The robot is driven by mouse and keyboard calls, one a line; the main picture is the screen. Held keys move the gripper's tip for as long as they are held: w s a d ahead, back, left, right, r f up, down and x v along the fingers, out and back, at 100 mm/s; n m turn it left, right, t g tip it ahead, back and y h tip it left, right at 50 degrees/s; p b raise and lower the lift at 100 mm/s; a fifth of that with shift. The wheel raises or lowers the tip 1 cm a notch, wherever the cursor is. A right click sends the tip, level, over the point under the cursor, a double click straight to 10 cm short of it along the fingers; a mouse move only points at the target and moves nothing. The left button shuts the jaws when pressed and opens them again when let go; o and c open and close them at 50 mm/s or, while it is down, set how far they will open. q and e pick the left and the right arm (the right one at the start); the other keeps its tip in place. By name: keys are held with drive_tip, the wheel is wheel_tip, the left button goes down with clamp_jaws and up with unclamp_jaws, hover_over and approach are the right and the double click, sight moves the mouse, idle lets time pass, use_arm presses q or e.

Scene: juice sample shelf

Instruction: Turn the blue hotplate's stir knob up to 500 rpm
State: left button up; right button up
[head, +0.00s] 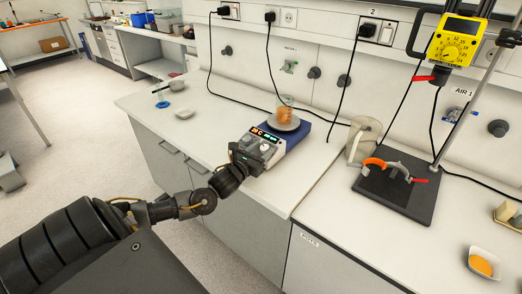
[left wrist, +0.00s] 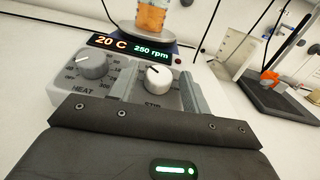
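The blue hotplate (head: 297,133) stands on the white bench, a beaker of orange liquid (head: 284,114) on its round plate. In the left wrist view its display (left wrist: 133,47) reads 20 C and 250 rpm. The white stir knob (left wrist: 158,77) is at the middle of the panel, and the grey heat knob (left wrist: 92,66) is to its left. My left gripper (left wrist: 160,90) is at the panel with one finger on each side of the stir knob. Gaps show between fingers and knob, so it looks open. My right gripper is not in view.
A black stand base (head: 398,192) with an orange-and-grey clamp lies right of the hotplate, near a clear jug (head: 362,138). Black cables run behind the hotplate. The bench left of it is mostly clear beyond a small white dish (head: 185,113).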

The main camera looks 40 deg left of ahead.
use_arm(q)
drive_tip(key=c, duration=0.8)
drive_tip(key=shift+f, duration=0.1)
drive_tip(key=m+h+b, duration=0.1)
drive_tip(key=m+h, duration=0.1)
drive_tip(key=shift+a+f+h+b, duration=0.1)
drive_tip(key=shift+a+h+b, duration=0.2)
drive_tip(key=shift+b, duration=0.1)
drive_tip(key=m+g+h+b, duration=0.1)
drive_tip(key=m+h+b, duration=0.3)
drive_tip(key=shift+a+f+b, duration=0.1)
drive_tip(key=shift+a+b, duration=0.05)
drive_tip(key=shift+b, duration=0.15)
drive_tip(key=shift+r+m+g+h+b, duration=0.25)
drive_tip(key=shift+m+g+h+b, duration=0.15)
drive_tip(key=shift+m+h+b, duration=0.4)
drive_tip(key=shift+h, duration=0.3)
drive_tip(key=o, duration=1)
